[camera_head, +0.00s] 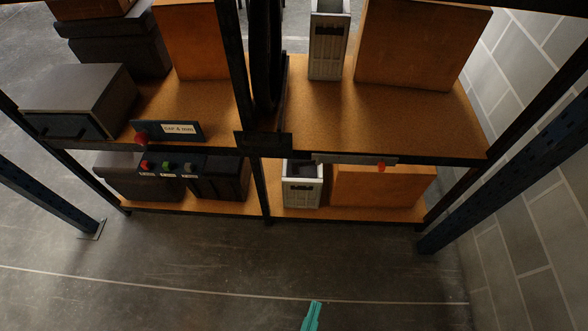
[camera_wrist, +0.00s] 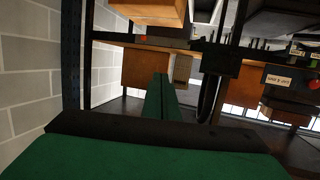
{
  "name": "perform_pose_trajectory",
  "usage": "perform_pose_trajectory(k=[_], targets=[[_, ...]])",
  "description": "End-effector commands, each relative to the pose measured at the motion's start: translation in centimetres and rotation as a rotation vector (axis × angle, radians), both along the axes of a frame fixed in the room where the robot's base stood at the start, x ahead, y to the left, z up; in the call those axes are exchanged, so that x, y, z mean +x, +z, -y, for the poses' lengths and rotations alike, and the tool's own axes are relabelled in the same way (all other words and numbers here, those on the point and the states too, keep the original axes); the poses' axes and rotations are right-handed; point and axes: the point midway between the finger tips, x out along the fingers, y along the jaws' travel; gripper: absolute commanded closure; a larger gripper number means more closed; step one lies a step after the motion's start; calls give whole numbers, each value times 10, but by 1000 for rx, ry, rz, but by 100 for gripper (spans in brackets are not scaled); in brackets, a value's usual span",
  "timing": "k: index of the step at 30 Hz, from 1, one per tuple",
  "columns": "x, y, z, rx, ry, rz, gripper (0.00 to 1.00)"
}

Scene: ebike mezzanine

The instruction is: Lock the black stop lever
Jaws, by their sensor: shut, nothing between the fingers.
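My gripper, a teal pair of fingers, shows at the bottom of the head view (camera_head: 312,315), low in front of the shelf rack and apart from it. In the wrist view its green fingers (camera_wrist: 160,97) lie side by side, shut and empty, pointing toward the rack. A dark box-like fitting (camera_head: 263,141) sits on the rack's middle upright at the shelf edge; it also shows in the wrist view (camera_wrist: 222,60). I cannot make out a black stop lever on it or tell its position.
The two-level rack has an upper shelf (camera_head: 390,120) with orange boxes and a white case (camera_head: 328,45). A red knob (camera_head: 141,138) sits by a labelled plate (camera_head: 175,130). Blue posts stand left (camera_head: 45,200) and right (camera_head: 500,175). The floor (camera_head: 200,270) in front is clear.

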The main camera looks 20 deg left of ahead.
Motion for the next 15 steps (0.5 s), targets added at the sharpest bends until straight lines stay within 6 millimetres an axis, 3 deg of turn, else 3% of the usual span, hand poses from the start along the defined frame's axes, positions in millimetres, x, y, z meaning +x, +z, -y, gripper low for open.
perform_pose_trajectory(k=[5,8,15], targets=[[7,-6,-4,-3,12,1,100],[21,-19,-12,-15,43,1,100],[86,-64,-47,-72,135,-5,100]])
